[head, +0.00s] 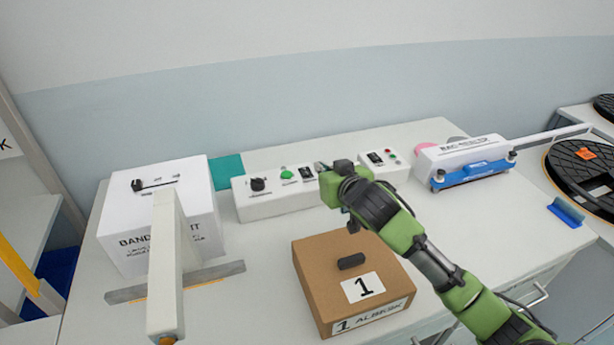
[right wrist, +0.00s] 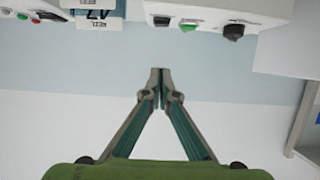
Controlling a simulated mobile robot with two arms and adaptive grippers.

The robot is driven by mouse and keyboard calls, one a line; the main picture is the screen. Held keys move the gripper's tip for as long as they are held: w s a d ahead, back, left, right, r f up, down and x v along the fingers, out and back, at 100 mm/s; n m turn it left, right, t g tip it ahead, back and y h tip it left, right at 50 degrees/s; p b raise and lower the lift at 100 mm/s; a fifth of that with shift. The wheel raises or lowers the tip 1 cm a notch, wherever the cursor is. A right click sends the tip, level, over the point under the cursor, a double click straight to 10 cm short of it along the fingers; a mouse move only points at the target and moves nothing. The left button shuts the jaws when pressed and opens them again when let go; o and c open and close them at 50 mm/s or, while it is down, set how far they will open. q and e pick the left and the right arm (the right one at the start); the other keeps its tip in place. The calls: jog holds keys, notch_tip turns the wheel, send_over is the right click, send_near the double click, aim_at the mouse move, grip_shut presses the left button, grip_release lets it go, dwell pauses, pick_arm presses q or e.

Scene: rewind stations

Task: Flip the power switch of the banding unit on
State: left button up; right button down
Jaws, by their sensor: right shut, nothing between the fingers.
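The banding unit (head: 125,225) is a white box with black lettering at the left of the table. A white control box (head: 262,208) stands to its right, with a black knob (head: 258,184), a green button (head: 287,174) and a dark switch (head: 306,173). Whether the switch is on or off is too small to tell. My right gripper (head: 322,167) is beside the switch end of this box in the head view. In the right wrist view the gripper (right wrist: 160,70) is shut and empty, apart from the control box (right wrist: 215,10) above it in the picture. My left gripper is out of view.
A brown carton (head: 312,262) marked 1 stands in front, with a dark piece (head: 351,261) on top. A second control box (head: 384,164) and a white-and-blue sealer (head: 465,160) stand to the right. The banding unit's white arm (head: 165,270) reaches forward.

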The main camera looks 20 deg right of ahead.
jog(key=p, duration=0.1)
send_over(310, 182)
notch_tip(310, 182, down, 3)
jog(key=shift+w+f, duration=0.1)
jog(key=shift+f, duration=0.1)
notch_tip(310, 182, down, 2)
jog(key=shift+w+f+p, duration=0.1)
jog(key=shift+f+p, duration=0.15)
jog(key=shift+p, duration=0.05)
jog(key=shift+f, duration=0.85)
